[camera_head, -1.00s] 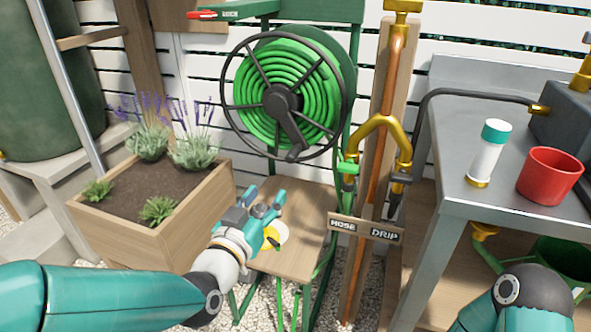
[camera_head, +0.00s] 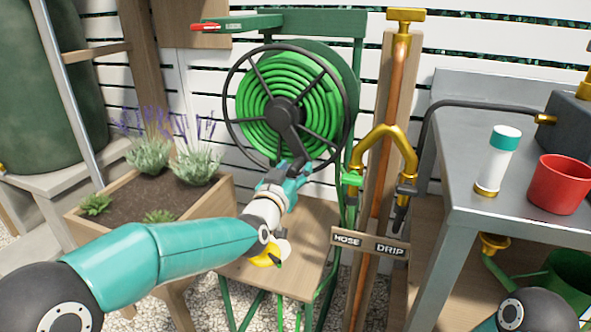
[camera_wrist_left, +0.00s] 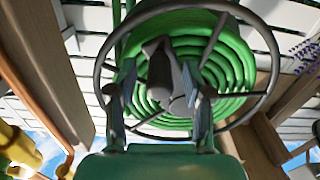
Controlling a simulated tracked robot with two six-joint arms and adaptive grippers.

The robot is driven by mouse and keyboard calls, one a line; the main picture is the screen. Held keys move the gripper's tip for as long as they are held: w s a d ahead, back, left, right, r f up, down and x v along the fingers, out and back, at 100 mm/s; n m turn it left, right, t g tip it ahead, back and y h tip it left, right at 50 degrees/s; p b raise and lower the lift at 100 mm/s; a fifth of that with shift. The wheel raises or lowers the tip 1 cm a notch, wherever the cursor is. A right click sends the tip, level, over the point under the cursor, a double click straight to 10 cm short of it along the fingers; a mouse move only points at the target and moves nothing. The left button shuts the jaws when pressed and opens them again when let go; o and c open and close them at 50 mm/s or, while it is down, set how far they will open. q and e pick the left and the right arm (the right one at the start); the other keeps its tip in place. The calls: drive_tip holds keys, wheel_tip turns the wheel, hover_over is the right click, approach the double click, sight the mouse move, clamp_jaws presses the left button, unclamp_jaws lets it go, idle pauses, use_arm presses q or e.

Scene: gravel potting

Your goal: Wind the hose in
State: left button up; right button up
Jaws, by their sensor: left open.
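The green hose (camera_head: 262,118) lies coiled on the reel, behind the reel's dark spoked wheel (camera_head: 229,124). The dark crank (camera_head: 289,137) hangs down from the hub, slightly to the right. My left gripper (camera_head: 297,170) is open at the lower end of the crank. In the left wrist view, the crank (camera_wrist_left: 160,72) and its handle lie between the two spread fingers of my left gripper (camera_wrist_left: 160,105); I cannot tell whether they touch. The coiled hose (camera_wrist_left: 232,62) fills the space behind. My right gripper is out of view; only part of my right arm shows at lower right.
A wooden shelf (camera_head: 312,222) below the reel holds a yellow and white item (camera_head: 272,254). A post with a brass tap (camera_head: 405,15) and HOSE and DRIP signs (camera_head: 346,239) stands right of the reel. A planter (camera_head: 205,205) is at left; a metal bench (camera_head: 478,213) with a red pot (camera_head: 557,184) is at right.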

use_arm(q)
drive_tip(key=shift+x, duration=0.8)
clamp_jaws()
